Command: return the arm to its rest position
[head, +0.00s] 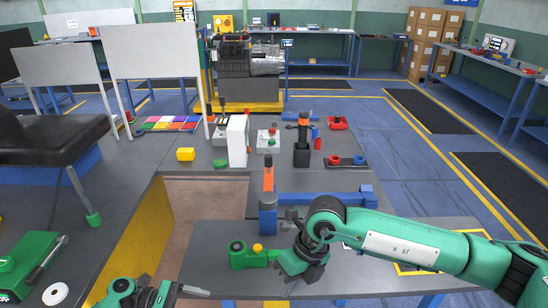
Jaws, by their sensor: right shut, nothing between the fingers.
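My right arm (405,240), green with dark joints, reaches in from the right over the near grey table.
A blue-grey post with an orange top (268,200) and a blue bar (335,196) stand behind the right gripper. An open gap with a yellow side (140,245) lies left of the table. A black seat (50,140) stands at left.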

